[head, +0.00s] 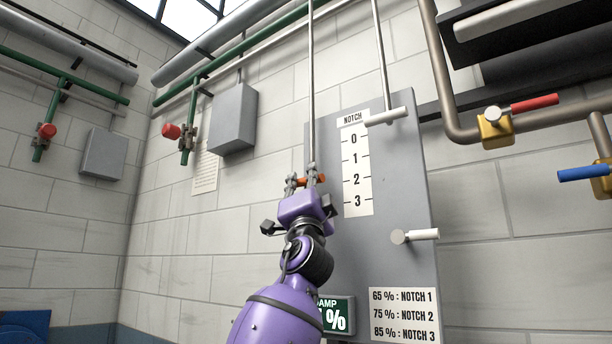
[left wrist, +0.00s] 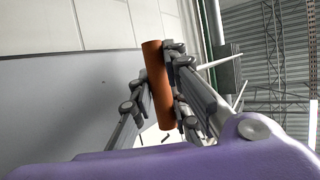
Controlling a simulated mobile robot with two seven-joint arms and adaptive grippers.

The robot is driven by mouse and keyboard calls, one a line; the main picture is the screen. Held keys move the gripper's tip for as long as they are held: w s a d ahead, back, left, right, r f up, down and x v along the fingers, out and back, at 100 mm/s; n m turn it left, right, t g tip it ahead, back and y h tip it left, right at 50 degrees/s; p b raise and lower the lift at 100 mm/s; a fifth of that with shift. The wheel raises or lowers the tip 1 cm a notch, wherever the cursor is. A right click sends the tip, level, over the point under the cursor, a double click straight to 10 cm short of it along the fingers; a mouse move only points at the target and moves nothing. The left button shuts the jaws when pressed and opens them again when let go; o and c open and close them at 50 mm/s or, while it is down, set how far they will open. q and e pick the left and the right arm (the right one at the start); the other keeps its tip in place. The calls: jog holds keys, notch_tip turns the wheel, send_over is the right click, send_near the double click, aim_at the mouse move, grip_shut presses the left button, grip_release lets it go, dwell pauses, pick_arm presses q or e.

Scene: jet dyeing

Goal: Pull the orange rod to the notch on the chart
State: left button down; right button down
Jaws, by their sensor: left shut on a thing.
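The orange rod (head: 316,180) is a short handle at the lower end of a long vertical grey bar (head: 311,90), mostly hidden by my left gripper (head: 303,181). That gripper is shut on it, just left of the notch chart (head: 357,210). In the picture the rod is about level with mark 2. In the left wrist view the orange rod (left wrist: 157,90) stands between the two fingers of my left gripper (left wrist: 159,75). The white chart has marks from 0 at the top to 3 at the bottom. My right gripper is not in view.
A sign (head: 403,314) pairs 65 % with notch 1, 75 % with notch 2, 85 % with notch 3. A green damp display (head: 338,302) is partly hidden by my arm; its number is unreadable. White handles (head: 386,116) and (head: 414,236) project from the grey panel (head: 400,190).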

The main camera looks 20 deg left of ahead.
pick_arm(q)
jog(key=c, duration=1.7)
grip_release()
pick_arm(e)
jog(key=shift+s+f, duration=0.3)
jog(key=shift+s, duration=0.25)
pick_arm(q)
jog(key=shift+s+d+f, duration=0.15)
jog(key=shift+s+f, duration=0.15)
jog(key=shift+f, duration=0.1)
jog(key=v, duration=1.1)
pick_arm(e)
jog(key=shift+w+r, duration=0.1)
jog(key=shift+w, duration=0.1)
pick_arm(q)
jog(key=shift+f, duration=0.1)
